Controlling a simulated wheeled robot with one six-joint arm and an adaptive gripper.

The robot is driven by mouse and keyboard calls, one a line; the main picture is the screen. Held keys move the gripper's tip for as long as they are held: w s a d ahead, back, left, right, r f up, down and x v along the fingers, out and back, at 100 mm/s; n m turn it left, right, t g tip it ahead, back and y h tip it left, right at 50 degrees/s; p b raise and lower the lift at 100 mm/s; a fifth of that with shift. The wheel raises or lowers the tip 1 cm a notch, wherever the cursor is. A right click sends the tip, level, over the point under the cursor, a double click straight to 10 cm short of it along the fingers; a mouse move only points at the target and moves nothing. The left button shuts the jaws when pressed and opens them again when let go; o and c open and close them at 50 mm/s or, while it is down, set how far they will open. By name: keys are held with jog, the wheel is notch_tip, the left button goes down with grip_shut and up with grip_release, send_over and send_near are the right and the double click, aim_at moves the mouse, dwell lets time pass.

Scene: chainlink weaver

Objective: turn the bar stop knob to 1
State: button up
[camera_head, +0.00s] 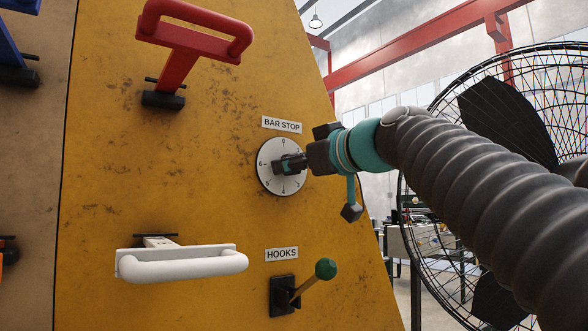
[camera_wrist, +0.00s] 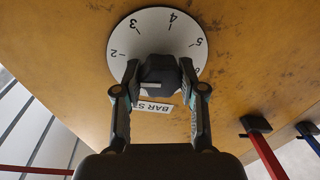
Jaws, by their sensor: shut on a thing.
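The bar stop knob is a dark grip (camera_wrist: 160,75) on a round white dial (camera_head: 269,151) with black numbers, on the yellow panel. The dial also shows in the wrist view (camera_wrist: 134,40), with 2, 3, 4 and 5 readable. My gripper (camera_head: 290,164) reaches in from the right and is shut on the knob, a finger on each side in the wrist view (camera_wrist: 160,88). The gripper hides part of the dial, and I cannot tell which number the knob points at.
The BAR STOP label (camera_head: 282,124) is above the dial. A red handle (camera_head: 190,45) is at the upper left and a white handle (camera_head: 185,264) at the lower left. Below the dial is a HOOKS lever with a green ball (camera_head: 326,268). A large caged fan (camera_head: 478,75) stands at the right.

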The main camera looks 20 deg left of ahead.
jog(key=n+b, duration=0.1)
jog(key=n, duration=0.2)
jog(key=shift+f, duration=0.1)
jog(key=shift+s+n+h+b, duration=0.1)
jog(key=shift+n+h+b, duration=0.4)
jog(key=shift+n, duration=1.3)
jog(key=o, duration=1.1)
jog(key=shift+a, duration=0.1)
jog(key=shift+o, duration=0.2)
jog(key=f+v, duration=0.1)
jog(key=v, duration=1.1)
jog(key=shift+r, duration=0.4)
